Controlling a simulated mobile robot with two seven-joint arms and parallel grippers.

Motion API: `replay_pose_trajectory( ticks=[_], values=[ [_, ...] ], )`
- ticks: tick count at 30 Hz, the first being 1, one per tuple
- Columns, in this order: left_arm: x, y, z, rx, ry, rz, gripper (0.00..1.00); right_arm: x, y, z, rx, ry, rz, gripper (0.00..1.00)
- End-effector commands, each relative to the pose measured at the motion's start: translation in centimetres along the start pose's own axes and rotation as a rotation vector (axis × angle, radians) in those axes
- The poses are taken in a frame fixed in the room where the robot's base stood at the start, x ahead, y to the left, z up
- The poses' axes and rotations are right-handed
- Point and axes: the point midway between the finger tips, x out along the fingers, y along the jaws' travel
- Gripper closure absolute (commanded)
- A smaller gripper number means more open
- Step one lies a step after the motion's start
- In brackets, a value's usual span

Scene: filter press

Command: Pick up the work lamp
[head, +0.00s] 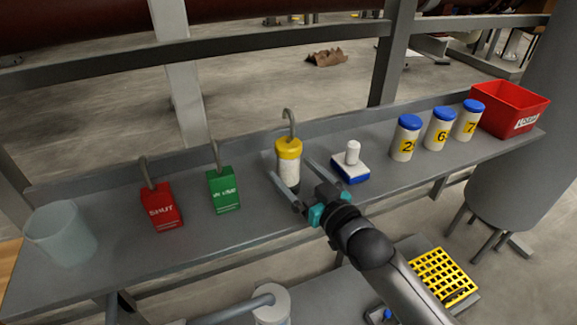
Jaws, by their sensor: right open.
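The work lamp (288,170) stands upright on the grey shelf (250,219), with a yellow cap, a pale body and a grey hook on top. My right gripper (290,169) is open, with one finger on each side of the lamp's body in the picture. I cannot tell whether either finger touches it. My left gripper is not in view.
Left of the lamp are a green tag block (224,190), a red "SHUT" block (161,207) and a translucent tub (61,234). To the right are a blue-and-white block with a knob (350,165), numbered blue-lidded jars (404,142) and a red bin (508,110). A raised ledge runs behind.

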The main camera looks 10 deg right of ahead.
Motion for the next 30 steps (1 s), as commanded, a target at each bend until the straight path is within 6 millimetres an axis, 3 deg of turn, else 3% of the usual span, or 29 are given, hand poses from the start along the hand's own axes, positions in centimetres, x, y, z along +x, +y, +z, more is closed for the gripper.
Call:
replay_pose_trajectory(
  ticks=[7,17,30],
  values=[
    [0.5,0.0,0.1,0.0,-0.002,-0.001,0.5,3.0,0.2,0.0,0.0,0.001,0.0,0.07],
    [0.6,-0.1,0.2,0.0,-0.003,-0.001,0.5,3.5,0.2,-0.1,0.0,0.0,0.0,0.07],
    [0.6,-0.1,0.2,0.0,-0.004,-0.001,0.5,3.5,0.2,-0.1,-0.001,0.0,0.0,0.54]
  ],
)
